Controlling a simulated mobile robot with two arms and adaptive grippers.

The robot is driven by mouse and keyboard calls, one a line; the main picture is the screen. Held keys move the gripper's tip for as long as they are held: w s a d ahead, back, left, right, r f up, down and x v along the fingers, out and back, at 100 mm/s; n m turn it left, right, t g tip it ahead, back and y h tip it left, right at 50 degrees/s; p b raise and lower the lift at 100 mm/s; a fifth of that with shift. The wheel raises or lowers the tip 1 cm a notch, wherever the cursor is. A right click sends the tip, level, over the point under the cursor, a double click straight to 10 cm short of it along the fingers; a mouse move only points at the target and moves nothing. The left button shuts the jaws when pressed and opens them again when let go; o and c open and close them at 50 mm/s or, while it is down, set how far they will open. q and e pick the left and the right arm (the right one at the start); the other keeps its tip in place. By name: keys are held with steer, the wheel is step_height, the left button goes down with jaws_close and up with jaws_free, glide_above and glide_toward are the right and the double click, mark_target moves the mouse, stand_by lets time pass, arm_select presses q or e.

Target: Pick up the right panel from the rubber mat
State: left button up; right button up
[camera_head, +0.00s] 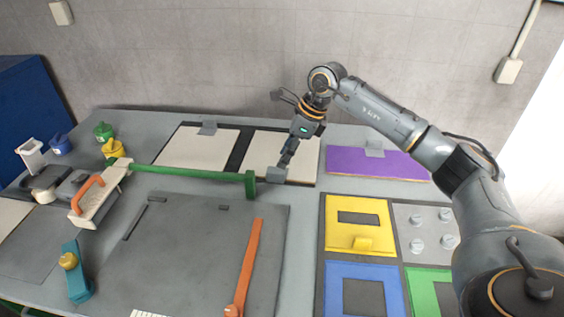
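The right panel (302,155) is a flat cream sheet lying on the dark rubber mat (239,152) at the back of the table. A similar left panel (190,150) lies beside it, with a dark strip of mat between them. My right gripper (283,163) reaches down over the front left part of the right panel. A small grey block (277,174) is at its fingertips; whether the fingers are closed on it is too small to tell. The panel looks flat on the mat. My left gripper is not in view.
A green bar (190,173) runs just in front of the mat. A purple sheet (375,162) lies to the right. Yellow (360,238) and blue (362,290) plates are nearer. An orange bar (248,265) lies on a grey board (195,250).

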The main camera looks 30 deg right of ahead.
mark_target(278, 173)
steer(key=shift+x, duration=0.8)
steer(key=shift+w+f+b, duration=0.1)
steer(key=shift+f+b, duration=0.35)
steer(key=b+x, duration=0.2)
steer(key=x, duration=0.2)
steer(key=shift+w+f+b, duration=0.15)
steer(key=shift+w+b, duration=0.05)
steer(key=shift+b, duration=0.1)
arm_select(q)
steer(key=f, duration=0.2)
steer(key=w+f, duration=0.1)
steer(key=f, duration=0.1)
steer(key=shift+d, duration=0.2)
arm_select(e)
steer(key=shift+s, duration=0.1)
steer(key=shift+c, duration=0.8)
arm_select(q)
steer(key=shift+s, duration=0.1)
arm_select(e)
jaws_close()
